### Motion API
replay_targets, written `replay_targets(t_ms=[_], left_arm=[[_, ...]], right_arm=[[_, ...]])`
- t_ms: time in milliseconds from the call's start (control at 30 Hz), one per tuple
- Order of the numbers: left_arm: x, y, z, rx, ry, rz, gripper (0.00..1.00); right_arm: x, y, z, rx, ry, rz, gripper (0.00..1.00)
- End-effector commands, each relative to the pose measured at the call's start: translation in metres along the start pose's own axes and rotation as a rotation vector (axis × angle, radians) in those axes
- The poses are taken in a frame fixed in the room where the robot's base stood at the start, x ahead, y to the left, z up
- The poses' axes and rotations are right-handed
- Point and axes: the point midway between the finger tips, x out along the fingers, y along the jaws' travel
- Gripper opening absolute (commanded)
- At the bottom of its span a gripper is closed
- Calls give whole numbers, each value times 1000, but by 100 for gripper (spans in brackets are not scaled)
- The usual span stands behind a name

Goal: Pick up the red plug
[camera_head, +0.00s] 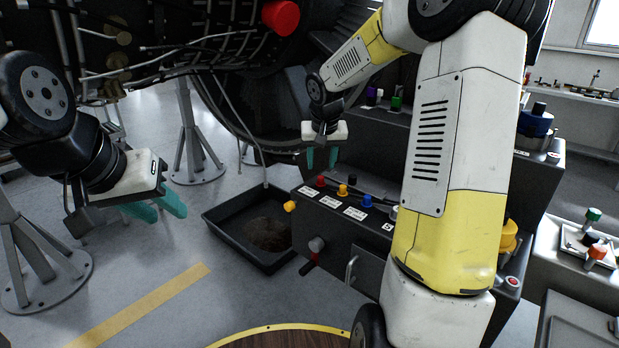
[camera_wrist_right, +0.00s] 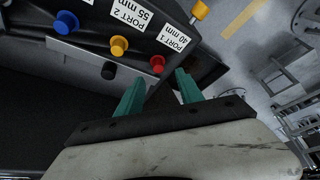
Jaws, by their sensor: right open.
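The small red plug (camera_head: 321,181) stands on the front edge of the dark workbench, by the leftmost label. In the right wrist view the red plug (camera_wrist_right: 157,64) shows beside the "PORT 1 40 mm" label. My right gripper (camera_head: 321,160) is open and empty, fingers pointing down just above the red plug. In the right wrist view its teal fingertips (camera_wrist_right: 159,80) lie on either side of the plug's line, with the plug beyond them; contact cannot be told. My left gripper (camera_head: 168,214) is open and empty over the floor at the left.
A yellow plug (camera_head: 343,190) and a blue plug (camera_head: 367,201) stand along the same edge. A yellow knob (camera_head: 290,206) sticks out at the bench corner. A black tray (camera_head: 228,236) lies on the floor. The engine with a large red cap (camera_head: 281,17) hangs above.

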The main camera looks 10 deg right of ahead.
Motion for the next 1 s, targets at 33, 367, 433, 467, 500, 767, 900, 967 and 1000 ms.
replay_targets(t_ms=[33,367,433,467,500,767,900,967,1000], left_arm=[[0,0,0,0,0,0,36],[0,0,0,0,0,0,36],[0,0,0,0,0,0,36],[0,0,0,0,0,0,36],[0,0,0,0,0,0,36],[0,0,0,0,0,0,36],[0,0,0,0,0,0,36],[0,0,0,0,0,0,36],[0,0,0,0,0,0,36]], right_arm=[[7,0,1,-1,-3,0,44],[52,3,-1,-1,-4,0,44],[58,3,-1,-1,-2,0,44],[60,3,-2,-1,-1,0,44],[62,3,-2,-1,-1,-1,44],[63,3,-2,-1,0,0,40],[63,3,-2,-1,-1,0,12],[63,3,-2,-1,-1,0,1],[63,3,-2,-1,-1,0,0]])
